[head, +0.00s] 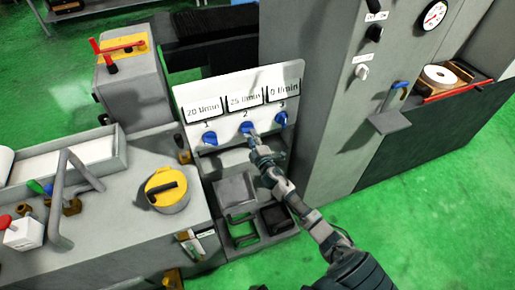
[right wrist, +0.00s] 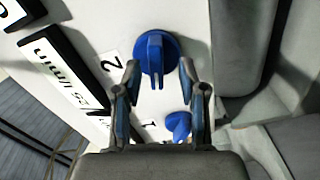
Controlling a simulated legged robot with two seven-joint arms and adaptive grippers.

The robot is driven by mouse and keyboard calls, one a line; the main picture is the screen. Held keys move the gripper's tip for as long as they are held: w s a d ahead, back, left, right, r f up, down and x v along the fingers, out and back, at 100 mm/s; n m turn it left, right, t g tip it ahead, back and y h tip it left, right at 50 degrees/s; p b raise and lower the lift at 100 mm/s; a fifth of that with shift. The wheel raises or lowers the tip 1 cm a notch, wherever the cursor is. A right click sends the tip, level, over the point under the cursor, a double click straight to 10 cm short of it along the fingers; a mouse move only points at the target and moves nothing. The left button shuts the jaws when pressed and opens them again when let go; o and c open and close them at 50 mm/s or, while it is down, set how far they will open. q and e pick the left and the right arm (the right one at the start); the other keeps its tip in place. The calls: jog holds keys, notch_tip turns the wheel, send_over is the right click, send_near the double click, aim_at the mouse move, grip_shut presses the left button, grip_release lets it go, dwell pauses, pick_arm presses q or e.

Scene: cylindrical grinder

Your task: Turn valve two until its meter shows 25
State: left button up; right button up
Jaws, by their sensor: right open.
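Valve two is the middle blue knob (head: 247,128) on a white panel (head: 290,73), under the meter (head: 244,100) that reads 25 l/min. Valve one (head: 209,138) sits to its left under a meter reading 20 l/min. Valve three (head: 281,118) sits to its right under a meter reading 0 l/min. My right gripper (head: 254,138) is at valve two. In the right wrist view, its open fingers (right wrist: 159,80) stand on either side below the blue knob (right wrist: 157,60), with a gap to the knob's ridge. My left gripper is not in view.
A tall grey cabinet (head: 335,110) with a dial gauge (head: 434,14) stands right of the panel. A grey bench with a yellow-lidded round part (head: 168,196) is on the left. Trays (head: 277,219) lie below the panel. Green floor is clear at the lower right.

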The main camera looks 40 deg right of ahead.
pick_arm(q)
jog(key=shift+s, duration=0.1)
pick_arm(e)
jog(key=v, duration=0.9)
jog(key=shift+f, duration=0.15)
jog(key=shift+s, duration=0.1)
